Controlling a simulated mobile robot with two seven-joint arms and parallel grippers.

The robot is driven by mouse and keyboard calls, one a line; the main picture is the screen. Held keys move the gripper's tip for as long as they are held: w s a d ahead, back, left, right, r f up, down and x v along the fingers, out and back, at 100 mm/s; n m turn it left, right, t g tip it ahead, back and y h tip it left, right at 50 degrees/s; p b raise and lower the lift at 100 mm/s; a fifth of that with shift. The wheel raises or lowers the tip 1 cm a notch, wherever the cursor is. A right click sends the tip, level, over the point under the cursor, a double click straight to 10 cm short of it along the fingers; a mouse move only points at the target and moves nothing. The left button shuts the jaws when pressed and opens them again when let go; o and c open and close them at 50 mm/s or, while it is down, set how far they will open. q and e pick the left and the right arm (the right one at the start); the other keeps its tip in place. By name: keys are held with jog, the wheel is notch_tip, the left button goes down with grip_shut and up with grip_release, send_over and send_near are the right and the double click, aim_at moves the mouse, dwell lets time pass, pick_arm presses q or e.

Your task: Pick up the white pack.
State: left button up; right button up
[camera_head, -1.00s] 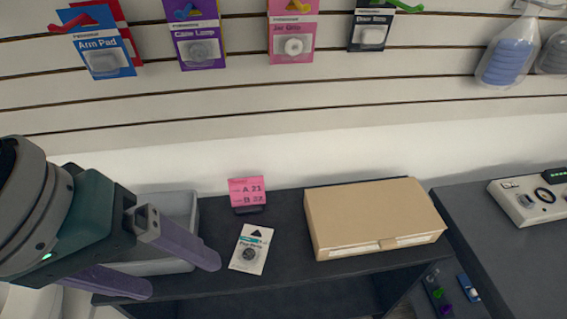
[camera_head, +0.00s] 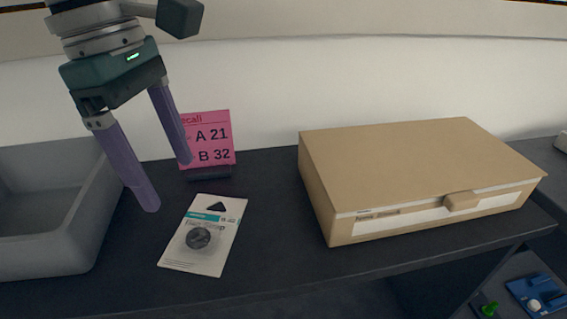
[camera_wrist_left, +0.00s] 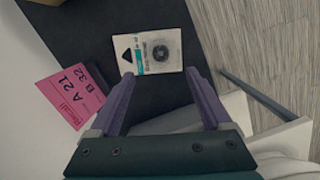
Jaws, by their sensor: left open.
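The white pack (camera_head: 204,235) lies flat on the dark shelf top, with a dark round item and a teal label strip on its front. It also shows in the left wrist view (camera_wrist_left: 150,52), just beyond my fingertips and roughly between them. My left gripper (camera_head: 170,187) is open and empty, its purple fingers pointing down, above and behind the pack in the head view. It does not touch the pack as far as I can tell. In the left wrist view the fingers (camera_wrist_left: 161,76) stand apart. My right gripper is not in view.
A pink sign (camera_head: 208,137) reading A 21, B 32 stands right behind the pack. A grey bin (camera_head: 75,245) is to the left. A closed cardboard box (camera_head: 420,170) is to the right. Dark shelf surface (camera_head: 275,225) is clear between pack and box.

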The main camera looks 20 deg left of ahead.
pick_arm(q)
jog(key=b, duration=0.2)
send_over(194, 229)
jog(key=f, duration=0.4)
jog(key=shift+s+a+f, duration=0.15)
jog(key=shift+a+f, duration=0.15)
jog(key=shift+a, duration=0.05)
jog(key=f, duration=0.1)
jog(key=f+b, duration=0.1)
jog(key=f, duration=0.1)
jog(key=f+b, duration=0.1)
jog(key=f, duration=0.1)
jog(key=shift+d+f, duration=0.15)
jog(key=shift+d, duration=0.2)
jog(key=shift+c, duration=0.2)
grip_shut()
